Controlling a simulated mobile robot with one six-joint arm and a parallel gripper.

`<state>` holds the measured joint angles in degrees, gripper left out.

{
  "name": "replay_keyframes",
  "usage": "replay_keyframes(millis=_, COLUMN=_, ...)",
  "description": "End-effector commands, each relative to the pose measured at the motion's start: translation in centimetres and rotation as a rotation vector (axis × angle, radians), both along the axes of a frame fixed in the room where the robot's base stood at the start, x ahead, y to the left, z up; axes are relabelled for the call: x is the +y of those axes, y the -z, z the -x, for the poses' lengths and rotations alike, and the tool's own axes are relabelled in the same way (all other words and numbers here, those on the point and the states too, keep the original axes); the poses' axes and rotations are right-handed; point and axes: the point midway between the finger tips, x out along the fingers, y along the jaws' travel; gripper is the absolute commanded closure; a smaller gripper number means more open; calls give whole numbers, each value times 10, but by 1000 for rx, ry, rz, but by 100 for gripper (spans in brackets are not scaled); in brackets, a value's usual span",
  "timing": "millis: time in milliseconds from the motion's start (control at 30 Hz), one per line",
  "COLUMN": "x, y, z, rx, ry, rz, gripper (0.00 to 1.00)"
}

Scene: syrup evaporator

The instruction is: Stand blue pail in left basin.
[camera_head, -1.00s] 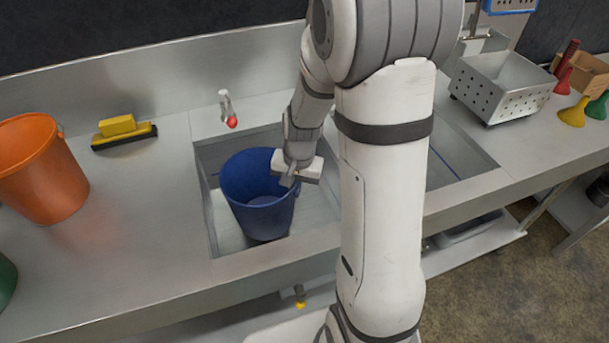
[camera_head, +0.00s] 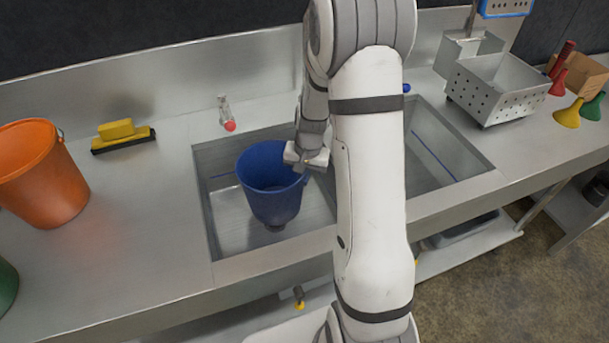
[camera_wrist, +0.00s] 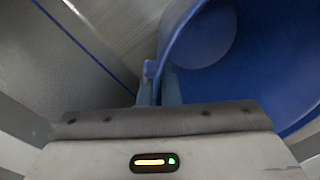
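The blue pail (camera_head: 270,195) is inside the left basin (camera_head: 232,232), near its middle, and looks slightly tilted. My gripper (camera_head: 301,165) is shut on the pail's rim at its right side. In the wrist view the pail (camera_wrist: 210,50) fills the right part, its rim running down to the gripper. A dark shadow lies close under the pail's base. I cannot tell whether the base touches the basin floor.
A red-tipped tap (camera_head: 227,115) stands behind the left basin. The right basin (camera_head: 440,150) is partly hidden by my arm. An orange bucket (camera_head: 42,175) and a yellow-black brush (camera_head: 122,135) are on the left counter. A perforated metal box (camera_head: 500,88) stands at right.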

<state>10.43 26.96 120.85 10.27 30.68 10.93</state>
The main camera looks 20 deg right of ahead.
Motion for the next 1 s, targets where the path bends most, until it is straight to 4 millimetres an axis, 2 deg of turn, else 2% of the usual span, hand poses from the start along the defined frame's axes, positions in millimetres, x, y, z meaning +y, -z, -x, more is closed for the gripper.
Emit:
replay_keyframes(millis=167, x=0, y=4, z=0, rx=0, ry=0, rz=0, gripper=100)
replay_keyframes(millis=467, x=1, y=3, z=0, rx=0, ry=-1, rz=0, gripper=75)
replay_keyframes(millis=733, x=1, y=0, z=0, rx=0, ry=-1, rz=0, gripper=75)
replay_keyframes(millis=867, x=0, y=-13, z=0, rx=-5, ry=-1, rz=0, gripper=75)
replay_keyframes(millis=1000, x=-3, y=-41, z=1, rx=-6, ry=-2, rz=1, gripper=75)
